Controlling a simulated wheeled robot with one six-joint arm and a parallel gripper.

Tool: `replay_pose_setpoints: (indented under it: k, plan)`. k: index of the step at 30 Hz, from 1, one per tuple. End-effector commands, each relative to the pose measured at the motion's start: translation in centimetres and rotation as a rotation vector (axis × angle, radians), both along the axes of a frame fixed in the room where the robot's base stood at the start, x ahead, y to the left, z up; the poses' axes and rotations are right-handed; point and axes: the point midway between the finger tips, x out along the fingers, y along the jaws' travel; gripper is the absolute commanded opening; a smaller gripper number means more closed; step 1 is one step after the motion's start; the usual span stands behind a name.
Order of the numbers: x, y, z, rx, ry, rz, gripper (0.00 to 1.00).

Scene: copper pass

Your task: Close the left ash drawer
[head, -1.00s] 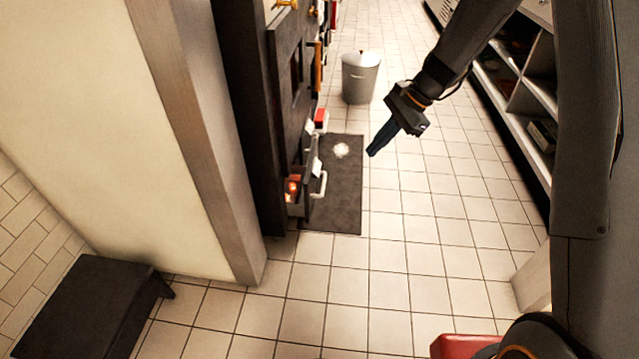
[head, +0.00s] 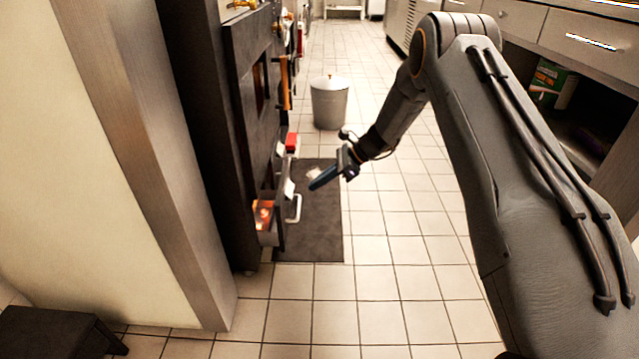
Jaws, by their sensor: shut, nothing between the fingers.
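The near ash drawer (head: 268,238), low on the dark stove (head: 243,120) at left, stands pulled out. Orange glowing contents (head: 263,213) show inside it. Its pale bar handle (head: 295,208) sticks out to the right from the dark front. A farther low part of the stove front, near a small red object (head: 291,142), is too small to read clearly.
A dark mat (head: 310,240) lies before the stove, with a whitish patch (head: 314,172) partly behind my gripper. A lidded grey bin (head: 329,103) stands beyond. A pale wall corner (head: 190,230) and dark low bench (head: 55,335) are at left. Tiled floor is clear in the middle.

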Motion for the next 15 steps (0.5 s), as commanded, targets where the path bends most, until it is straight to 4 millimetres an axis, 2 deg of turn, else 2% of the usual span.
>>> replay_pose_setpoints:
  k: [1,9,15]
  plan:
    - [0.0,0.9,-1.1,-0.001,0.001,0.003,0.00]
    - [0.2,4.7,-4.5,-0.001,0.001,0.002,0.00]
    - [0.2,7.4,-4.1,-0.001,0.000,0.003,0.00]
